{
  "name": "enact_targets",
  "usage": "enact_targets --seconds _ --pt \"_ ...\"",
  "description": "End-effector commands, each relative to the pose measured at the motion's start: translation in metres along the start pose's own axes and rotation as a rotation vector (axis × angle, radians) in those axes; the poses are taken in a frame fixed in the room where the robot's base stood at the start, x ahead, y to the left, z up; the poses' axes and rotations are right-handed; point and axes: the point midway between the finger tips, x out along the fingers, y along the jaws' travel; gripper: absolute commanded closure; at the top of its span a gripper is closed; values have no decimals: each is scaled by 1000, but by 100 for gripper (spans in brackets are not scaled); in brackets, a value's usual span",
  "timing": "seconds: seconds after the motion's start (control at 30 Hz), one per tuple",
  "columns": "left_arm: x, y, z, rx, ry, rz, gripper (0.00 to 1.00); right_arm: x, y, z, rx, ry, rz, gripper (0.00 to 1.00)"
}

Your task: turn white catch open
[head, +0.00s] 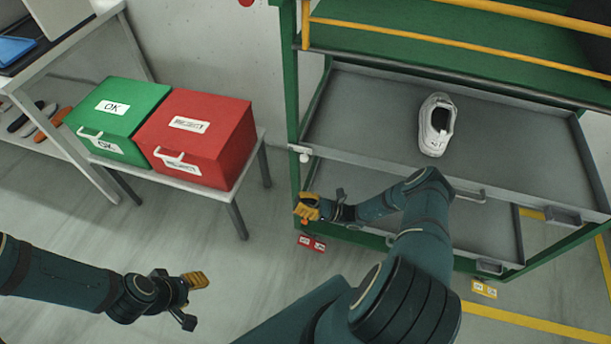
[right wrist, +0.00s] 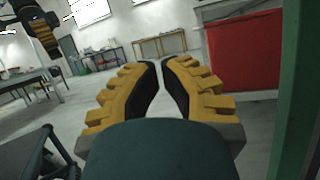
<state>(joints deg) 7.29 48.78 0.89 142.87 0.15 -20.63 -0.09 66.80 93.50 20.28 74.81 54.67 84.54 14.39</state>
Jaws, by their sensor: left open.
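The white catch (head: 305,153) is a small white piece on the green left post of the rack, by the left end of the upper grey tray. Its exact turn is too small to tell. My right gripper (head: 306,208) is below the catch, near the post, and apart from it. In the right wrist view its yellow fingers (right wrist: 161,68) come together at the tips with nothing seen between them; the catch does not show there. My left gripper (head: 193,300) is open and empty, low over the floor at the left.
A white shoe (head: 437,125) stands in the upper grey tray (head: 365,110) of the green rack. A green OK box (head: 120,107) and a red box (head: 205,130) sit on a small table left of the rack. Red labels (head: 311,243) are low beside the post. Open floor lies between.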

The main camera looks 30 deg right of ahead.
Motion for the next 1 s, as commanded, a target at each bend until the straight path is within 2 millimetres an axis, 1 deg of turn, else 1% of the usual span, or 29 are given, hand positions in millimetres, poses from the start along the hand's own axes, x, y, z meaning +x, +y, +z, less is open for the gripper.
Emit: enact_targets --seconds 0.03,0.1,0.2,0.3,0.6,0.73,0.87,1.0 --pt "7 -2 1 1 -1 0 53 -27 -12 0 -14 -77 -81 100" --pt "10 -4 2 1 -1 0 53 -53 -23 8 -38 -165 -160 100" --pt "12 -5 2 2 -2 0 53 -80 -30 16 -67 -246 -228 100" --pt "13 -5 2 2 -2 0 53 -92 -32 21 -83 -283 -256 100" --pt "12 -5 2 2 -2 0 53 -93 -32 22 -85 -287 -258 100" --pt "11 -4 2 2 -2 0 53 -88 -33 24 -84 -287 -256 100" --pt "9 -3 2 2 -3 1 53 -75 -36 28 -84 -287 -255 100" --pt "5 -2 2 1 -5 1 53 -50 -43 36 -83 -287 -254 100"
